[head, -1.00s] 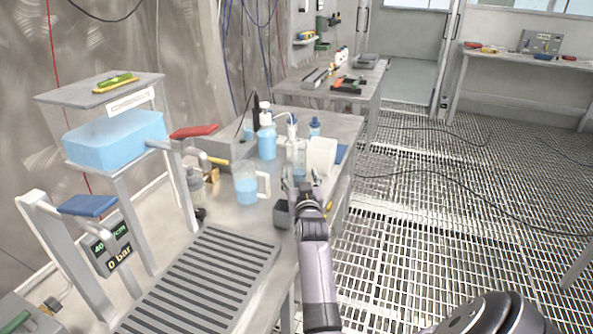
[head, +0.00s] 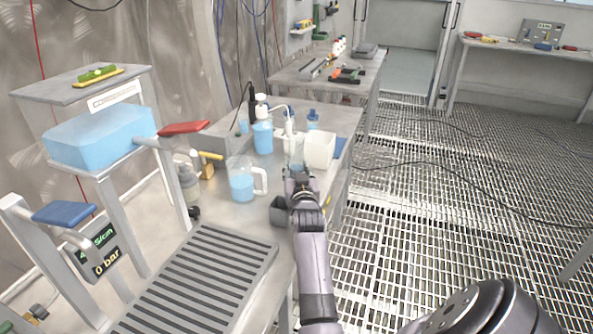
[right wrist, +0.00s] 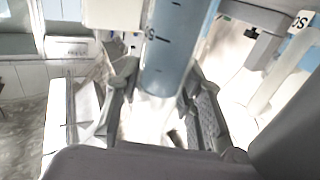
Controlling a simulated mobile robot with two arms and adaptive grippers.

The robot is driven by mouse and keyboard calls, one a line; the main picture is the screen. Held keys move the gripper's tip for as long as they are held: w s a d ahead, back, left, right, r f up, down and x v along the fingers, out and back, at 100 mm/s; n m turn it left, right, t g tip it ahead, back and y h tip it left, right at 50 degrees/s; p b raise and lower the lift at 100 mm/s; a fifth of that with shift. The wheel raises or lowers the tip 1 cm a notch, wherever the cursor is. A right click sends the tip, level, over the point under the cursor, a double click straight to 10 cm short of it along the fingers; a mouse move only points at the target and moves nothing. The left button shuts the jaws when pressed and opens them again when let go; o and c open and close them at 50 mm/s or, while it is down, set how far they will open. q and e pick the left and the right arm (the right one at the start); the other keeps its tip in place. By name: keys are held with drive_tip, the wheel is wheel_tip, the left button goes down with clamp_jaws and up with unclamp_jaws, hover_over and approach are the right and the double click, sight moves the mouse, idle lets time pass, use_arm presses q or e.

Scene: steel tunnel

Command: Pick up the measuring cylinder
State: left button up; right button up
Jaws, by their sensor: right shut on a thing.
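The measuring cylinder is clear with bluish liquid and dark marks; it shows large in the right wrist view (right wrist: 168,50), between the two fingers. In the head view the cylinder (head: 296,152) stands out only in part, behind my right gripper (head: 300,180). In the right wrist view my right gripper (right wrist: 160,115) has a finger on each side of the cylinder and is shut on it. Whether the cylinder's base touches the table is hidden by my gripper. My left gripper is not in view.
A white beaker (head: 320,150) stands close to the right of the cylinder. A handled jug (head: 242,185) of blue liquid and a pump bottle (head: 263,135) stand to the left. A dark grey box (head: 279,211) sits at the table edge, beside my arm.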

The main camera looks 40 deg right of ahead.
drive_tip(key=c, duration=0.4)
drive_tip(key=shift+o, duration=0.2)
drive_tip(key=shift+r, duration=0.1)
wheel_tip(320, 180, up, 20)
drive_tip(key=shift+f+p, duration=0.1)
drive_tip(key=shift+p, duration=0.45)
